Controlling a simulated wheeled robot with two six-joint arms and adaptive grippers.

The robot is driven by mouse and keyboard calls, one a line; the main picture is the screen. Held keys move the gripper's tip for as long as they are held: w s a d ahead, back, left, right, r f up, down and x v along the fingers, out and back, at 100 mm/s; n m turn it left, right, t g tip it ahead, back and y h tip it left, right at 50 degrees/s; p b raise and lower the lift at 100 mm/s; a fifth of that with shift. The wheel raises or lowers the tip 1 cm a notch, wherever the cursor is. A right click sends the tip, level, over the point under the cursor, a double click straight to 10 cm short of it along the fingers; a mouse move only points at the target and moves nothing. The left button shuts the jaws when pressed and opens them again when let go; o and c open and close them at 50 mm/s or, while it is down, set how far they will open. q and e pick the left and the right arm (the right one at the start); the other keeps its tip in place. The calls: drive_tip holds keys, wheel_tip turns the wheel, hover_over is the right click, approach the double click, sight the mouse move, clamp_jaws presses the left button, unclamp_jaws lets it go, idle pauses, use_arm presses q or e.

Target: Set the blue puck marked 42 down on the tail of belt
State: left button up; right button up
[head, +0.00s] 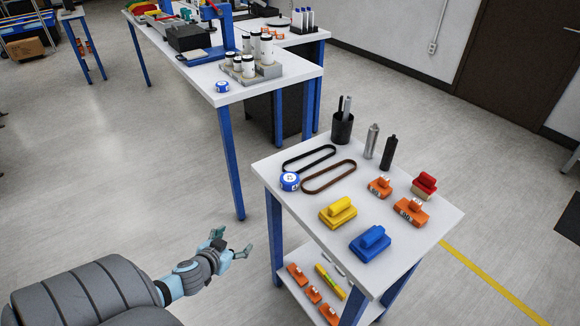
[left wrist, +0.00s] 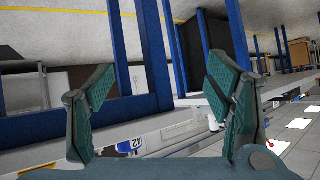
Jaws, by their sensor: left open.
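A blue puck with a white marked top (head: 289,181) lies on the near table, at the left ends of a black belt loop (head: 309,158) and a brown belt loop (head: 328,177). A second blue puck (head: 222,87) lies at the front corner of the far table. My left gripper (head: 232,242) is open and empty, low beside the near table's left side. Its spread fingers also show in the left wrist view (left wrist: 160,98), with nothing between them. My right gripper is not in view.
The near table (head: 285,215) also carries a yellow block (head: 338,212), a blue block (head: 370,243), orange weights (head: 411,211) and a black pen cup (head: 342,127). White jars stand in a grey tray (head: 262,74) on the far table. Clear floor lies between the tables.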

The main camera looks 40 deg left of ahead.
use_arm(q)
drive_tip(key=w+d+r+t+h+p, duration=0.15)
drive_tip(key=w+r, duration=0.25)
drive_tip(key=r, duration=0.7)
drive_tip(key=t, duration=0.2)
approach(288, 180)
drive_tip(key=shift+h, duration=0.35)
drive_tip(key=b+x, duration=0.2)
drive_tip(key=x, duration=0.1)
drive_tip(key=b+x, duration=0.6)
drive_tip(key=shift+w+a+f, duration=0.2)
drive_tip(key=shift+a, duration=0.1)
drive_tip(key=shift+w, duration=0.2)
drive_tip(key=shift+r, duration=0.1)
drive_tip(key=shift+c, duration=0.6)
drive_tip(key=shift+s, duration=0.1)
drive_tip(key=c, duration=1.3)
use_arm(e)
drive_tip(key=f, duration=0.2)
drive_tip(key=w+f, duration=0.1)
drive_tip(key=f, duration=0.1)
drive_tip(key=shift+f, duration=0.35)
use_arm(q)
drive_tip(key=shift+r, duration=0.15)
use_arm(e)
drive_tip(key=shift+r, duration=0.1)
